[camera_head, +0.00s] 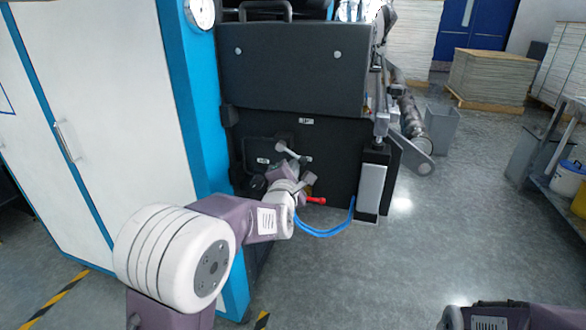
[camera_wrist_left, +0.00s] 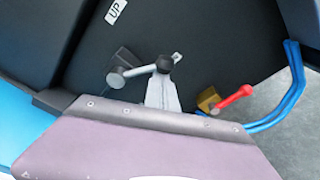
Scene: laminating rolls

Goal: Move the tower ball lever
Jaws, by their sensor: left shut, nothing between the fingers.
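The tower ball lever (camera_head: 291,151) is a short grey rod with a ball end, on the lower dark panel of the machine. In the left wrist view the lever (camera_wrist_left: 142,70) runs from a round grey pivot on the left to a black ball (camera_wrist_left: 166,63) on the right. My left gripper (camera_head: 299,166) is just below the ball end in the head view. In the wrist view its closed grey fingers (camera_wrist_left: 161,90) point at the ball, with nothing between them. I cannot tell whether the fingertips touch the ball. My right gripper is not in view.
A red-handled valve (camera_wrist_left: 236,98) with a brass body sits right of the fingers. Blue hoses (camera_head: 325,233) hang beside it. A white cabinet with blue edging (camera_head: 110,100) stands close on the left. Grey floor (camera_head: 440,235) is open on the right.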

